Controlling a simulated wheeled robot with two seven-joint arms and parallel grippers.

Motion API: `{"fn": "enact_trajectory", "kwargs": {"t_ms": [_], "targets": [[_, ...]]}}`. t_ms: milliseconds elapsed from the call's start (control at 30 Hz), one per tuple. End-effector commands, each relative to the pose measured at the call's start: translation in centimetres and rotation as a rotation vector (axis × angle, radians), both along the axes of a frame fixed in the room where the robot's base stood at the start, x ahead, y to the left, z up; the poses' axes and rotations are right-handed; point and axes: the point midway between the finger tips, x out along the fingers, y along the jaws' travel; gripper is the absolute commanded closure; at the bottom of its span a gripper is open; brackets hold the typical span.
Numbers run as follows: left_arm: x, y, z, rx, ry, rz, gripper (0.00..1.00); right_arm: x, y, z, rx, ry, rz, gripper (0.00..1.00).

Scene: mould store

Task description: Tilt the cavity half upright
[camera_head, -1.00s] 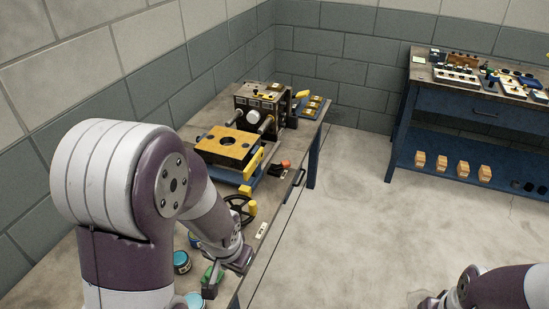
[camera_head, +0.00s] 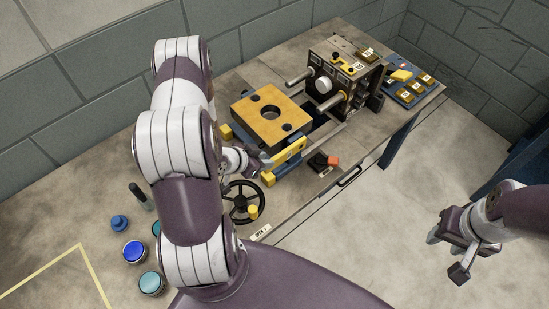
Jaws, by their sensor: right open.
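The cavity half appears to be the thick yellow block (camera_head: 271,119) with a round hole in its top. It lies flat on a blue carriage on the bench. A yellow bar (camera_head: 290,152) runs along its near right side. My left gripper (camera_head: 262,162) is at the block's near corner, beside the bar's left end and above the handwheel. Its fingers are small and partly hidden, so I cannot tell whether they touch anything. The dark upright mould half (camera_head: 345,77) with guide pins stands behind the block. My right gripper (camera_head: 446,254) is open and empty over the floor at right.
A black handwheel (camera_head: 243,200) is at the bench's front edge. Blue and teal tins (camera_head: 134,251) stand at the left of the bench (camera_head: 190,275). A blue tray (camera_head: 405,92) with yellow-topped blocks is at the back right.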

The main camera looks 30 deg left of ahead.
Motion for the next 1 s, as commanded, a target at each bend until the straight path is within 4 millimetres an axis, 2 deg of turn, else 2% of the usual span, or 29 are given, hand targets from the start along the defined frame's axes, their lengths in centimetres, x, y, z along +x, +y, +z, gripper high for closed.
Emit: {"fn": "enact_trajectory", "kwargs": {"t_ms": [100, 300, 467, 733, 767, 800, 833, 1000], "targets": [[1.5, -0.7, -1.6, 0.0, 0.001, -0.003, 0.72, 0.0, 0.0, 0.4, 0.0, 0.0, 0.0, 0.57], [3.4, -1.4, -3.6, 0.001, 0.0, -0.001, 0.72, 0.0, 0.0, 0.7, 0.0, 0.0, 0.0, 0.57], [4.0, -1.7, -4.3, 0.001, 0.0, 0.001, 0.72, 0.0, 0.0, 0.7, 0.0, 0.0, 0.0, 0.57], [4.1, -1.7, -4.4, 0.001, 0.0, 0.001, 0.72, 0.0, 0.0, 0.7, 0.0, 0.0, 0.0, 0.57], [4.1, -1.7, -4.4, 0.001, 0.0, 0.001, 0.79, 0.0, 0.0, 0.7, 0.0, 0.0, 0.0, 0.57], [4.1, -1.7, -4.4, 0.001, 0.0, 0.001, 0.92, 0.0, 0.0, 0.7, 0.0, 0.0, 0.0, 0.57], [4.1, -1.7, -4.4, 0.001, 0.0, 0.001, 1.0, 0.0, 0.0, 0.7, 0.0, 0.0, 0.0, 0.57], [4.1, -1.7, -4.4, 0.002, 0.0, 0.0, 1.0, 0.0, 0.0, 0.8, 0.0, 0.0, 0.0, 0.57]]}}
